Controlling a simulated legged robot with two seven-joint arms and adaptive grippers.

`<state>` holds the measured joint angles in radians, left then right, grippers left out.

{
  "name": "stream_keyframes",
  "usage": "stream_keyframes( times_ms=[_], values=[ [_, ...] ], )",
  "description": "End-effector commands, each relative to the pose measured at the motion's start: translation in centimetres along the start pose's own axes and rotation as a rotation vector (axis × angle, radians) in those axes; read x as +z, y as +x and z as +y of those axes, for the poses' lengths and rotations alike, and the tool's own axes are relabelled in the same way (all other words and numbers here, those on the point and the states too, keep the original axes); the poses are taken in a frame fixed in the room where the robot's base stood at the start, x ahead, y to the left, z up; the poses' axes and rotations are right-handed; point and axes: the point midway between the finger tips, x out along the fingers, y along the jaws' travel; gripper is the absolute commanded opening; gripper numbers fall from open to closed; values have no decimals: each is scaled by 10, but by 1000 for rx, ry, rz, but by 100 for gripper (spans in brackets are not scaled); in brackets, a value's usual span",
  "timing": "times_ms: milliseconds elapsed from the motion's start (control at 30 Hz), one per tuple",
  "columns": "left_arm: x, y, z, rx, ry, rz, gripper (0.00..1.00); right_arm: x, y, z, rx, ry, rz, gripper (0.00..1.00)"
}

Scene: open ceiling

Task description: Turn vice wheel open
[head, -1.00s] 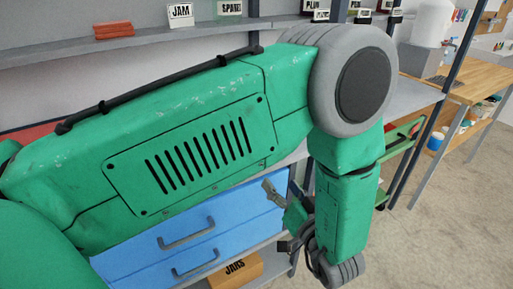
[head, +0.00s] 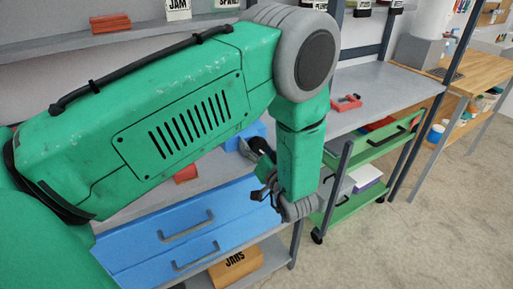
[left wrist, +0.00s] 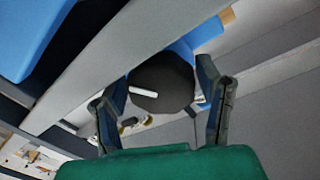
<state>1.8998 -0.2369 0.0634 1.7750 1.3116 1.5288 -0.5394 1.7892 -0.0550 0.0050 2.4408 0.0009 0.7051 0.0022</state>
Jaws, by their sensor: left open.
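A dark round wheel (left wrist: 160,85) with a short pale bar on its face shows in the left wrist view, between the two fingers. A blue body (left wrist: 205,35) shows partly behind it. In the head view a blue object (head: 247,133), likely the vice, stands on the bench, mostly hidden by my arm. My left gripper (head: 257,168) hangs at the front of the bench, just below that object. It also shows in the left wrist view (left wrist: 163,75), with its fingers apart on either side of the wheel. I cannot tell whether they touch it. My right gripper is not in view.
The grey bench top (head: 375,90) runs to the right, with a red tool (head: 346,103) on it. Blue drawers (head: 175,225) are below, above a JARS box (head: 235,265). A green cart (head: 375,150) stands at the right. The floor beyond is clear.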

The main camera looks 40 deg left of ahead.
Motion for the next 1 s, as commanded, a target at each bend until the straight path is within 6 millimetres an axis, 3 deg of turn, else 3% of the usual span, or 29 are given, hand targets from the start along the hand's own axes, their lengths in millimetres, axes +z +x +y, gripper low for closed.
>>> stream_keyframes(
  times_ms=[167,267,300,667,1000],
  values=[
    [1,1,0,1,-1,-1,59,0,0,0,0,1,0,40],
    [1,1,0,2,-1,-1,28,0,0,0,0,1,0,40],
    [1,2,0,2,-2,-2,21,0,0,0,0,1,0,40],
    [3,4,1,1,-36,-2,21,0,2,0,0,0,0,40],
    [5,5,2,-9,-243,17,21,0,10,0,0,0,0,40]
  ],
)
